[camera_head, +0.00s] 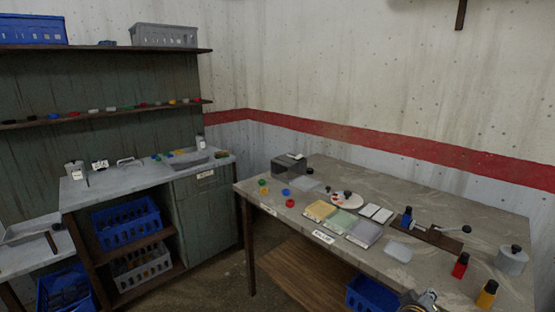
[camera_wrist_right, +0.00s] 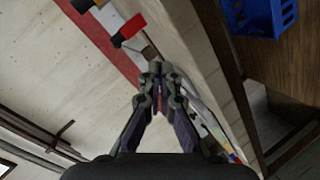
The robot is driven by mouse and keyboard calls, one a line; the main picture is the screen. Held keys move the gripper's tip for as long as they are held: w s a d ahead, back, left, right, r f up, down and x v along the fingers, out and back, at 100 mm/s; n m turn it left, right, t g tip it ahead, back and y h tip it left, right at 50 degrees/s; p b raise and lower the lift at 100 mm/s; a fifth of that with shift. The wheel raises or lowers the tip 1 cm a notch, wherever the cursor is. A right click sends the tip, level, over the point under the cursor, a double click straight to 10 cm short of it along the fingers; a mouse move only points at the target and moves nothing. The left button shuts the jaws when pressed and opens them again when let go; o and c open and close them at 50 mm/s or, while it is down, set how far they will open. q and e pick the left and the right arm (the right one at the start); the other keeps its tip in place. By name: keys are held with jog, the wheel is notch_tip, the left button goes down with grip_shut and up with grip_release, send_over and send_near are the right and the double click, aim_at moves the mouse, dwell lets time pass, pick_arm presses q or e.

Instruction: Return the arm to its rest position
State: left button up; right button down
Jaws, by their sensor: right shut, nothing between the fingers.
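My right gripper (camera_head: 422,299) shows at the bottom edge of the head view, in front of the long table's near edge, low and mostly cut off by the frame. In the right wrist view my right gripper (camera_wrist_right: 158,75) has its two dark fingers together at the tips, with nothing held between them. It appears apart from the table and the things on it. My left gripper is not in view.
The long table (camera_head: 405,255) holds colored pads, small caps and a rail piece. A red bottle (camera_head: 460,265), a yellow bottle (camera_head: 487,294) and a grey canister (camera_head: 511,260) stand near its right end. A blue crate (camera_head: 372,294) sits below. Open floor lies to the left.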

jog(key=s+a+f+g+y, duration=0.3)
jog(key=s+a+f+y, duration=0.3)
jog(key=s, duration=0.5)
jog(key=s+a+f+g+y, duration=0.3)
jog(key=s+a+f, duration=0.45)
jog(key=s, duration=0.25)
jog(key=s+d+f+m+g+p, duration=0.1)
jog(key=s+f, duration=0.1)
jog(key=f, duration=1)
jog(key=s+d+f+p, duration=0.1)
jog(key=f, duration=1.1)
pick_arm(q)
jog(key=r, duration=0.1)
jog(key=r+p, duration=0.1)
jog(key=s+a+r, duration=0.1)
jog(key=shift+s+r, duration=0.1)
pick_arm(e)
jog(key=s+f+g, duration=0.1)
jog(key=s+f, duration=1.3)
jog(key=s, duration=0.4)
jog(key=shift+s+d+f, duration=0.15)
jog(key=shift+d+f, duration=0.1)
jog(key=shift+d, duration=0.1)
